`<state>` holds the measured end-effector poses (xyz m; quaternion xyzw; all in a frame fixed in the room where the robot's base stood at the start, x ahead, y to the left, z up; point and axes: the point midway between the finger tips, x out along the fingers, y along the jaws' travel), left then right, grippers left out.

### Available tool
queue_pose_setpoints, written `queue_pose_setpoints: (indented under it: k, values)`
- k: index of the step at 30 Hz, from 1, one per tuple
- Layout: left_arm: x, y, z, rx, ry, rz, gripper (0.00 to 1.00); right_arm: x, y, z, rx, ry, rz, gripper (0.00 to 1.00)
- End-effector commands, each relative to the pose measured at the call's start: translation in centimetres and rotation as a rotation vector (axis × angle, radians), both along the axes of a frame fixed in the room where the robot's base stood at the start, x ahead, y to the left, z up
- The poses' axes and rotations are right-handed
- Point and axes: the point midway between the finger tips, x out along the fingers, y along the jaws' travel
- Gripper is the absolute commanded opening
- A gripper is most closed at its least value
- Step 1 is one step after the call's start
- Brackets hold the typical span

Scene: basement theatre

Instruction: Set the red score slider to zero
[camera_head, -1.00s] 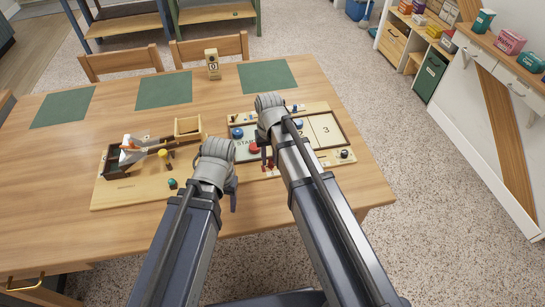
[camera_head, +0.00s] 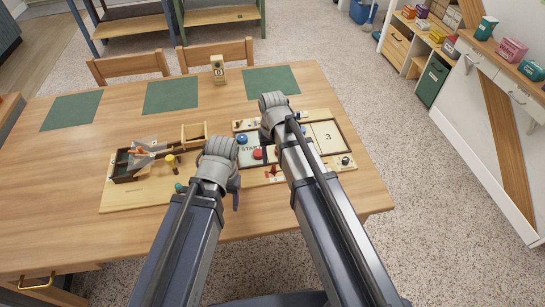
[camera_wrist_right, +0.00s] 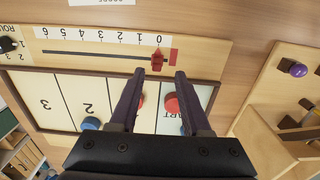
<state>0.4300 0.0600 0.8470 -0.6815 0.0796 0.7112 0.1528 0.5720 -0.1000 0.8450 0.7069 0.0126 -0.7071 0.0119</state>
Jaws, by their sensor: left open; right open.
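The red score slider (camera_wrist_right: 157,62) sits on a dark slot beside the 0 mark of the number scale (camera_wrist_right: 100,38) in the right wrist view. It also shows in the head view (camera_head: 272,170) near the front edge of the game board. My right gripper (camera_wrist_right: 159,75) is open, its fingertips on either side of the slider; I cannot tell whether they touch it. In the head view my right arm hides those fingers. My left gripper (camera_head: 235,193) is open and empty, left of the board and above the table.
Red (camera_wrist_right: 171,103) and blue (camera_wrist_right: 91,124) pucks lie on the numbered lanes. A round knob (camera_wrist_right: 8,44) is at the scale's far end. A wooden launcher board (camera_head: 135,197) with a winged toy (camera_head: 148,150) stands at left. Green mats (camera_head: 171,96) lie at the back.

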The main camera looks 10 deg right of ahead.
Motion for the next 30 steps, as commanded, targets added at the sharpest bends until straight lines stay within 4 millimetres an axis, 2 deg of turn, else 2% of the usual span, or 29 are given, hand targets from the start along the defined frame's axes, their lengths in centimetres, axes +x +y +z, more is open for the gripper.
queue_pose_setpoints:
  k: [1, 7, 20, 23, 27, 30]
  values:
    - [0.0, 0.0, 1.5, 0.0, 0.0, 0.0, 0.62, 0.0, 0.0, 1.5, 0.0, 0.0, 0.0, 0.47]
    - [0.0, 0.0, 3.7, 0.0, 0.0, 0.0, 0.62, 0.0, 0.1, 3.7, 0.001, 0.0, 0.001, 0.47]
    - [0.0, 0.0, 3.9, 0.0, 0.0, 0.0, 0.62, -0.3, 0.2, 3.9, 0.0, 0.001, 0.005, 0.47]
    - [0.0, 0.0, 3.9, 0.0, 0.0, 0.0, 0.62, -3.1, 1.2, 3.9, -0.015, 0.008, 0.054, 0.47]
    - [0.0, 0.0, 3.9, 0.0, 0.0, 0.0, 0.62, -9.3, 3.0, 4.0, -0.058, 0.024, 0.176, 0.47]
    - [0.0, 0.0, 3.9, 0.0, 0.0, 0.0, 0.62, -12.5, 3.6, 4.0, -0.085, 0.033, 0.247, 0.47]
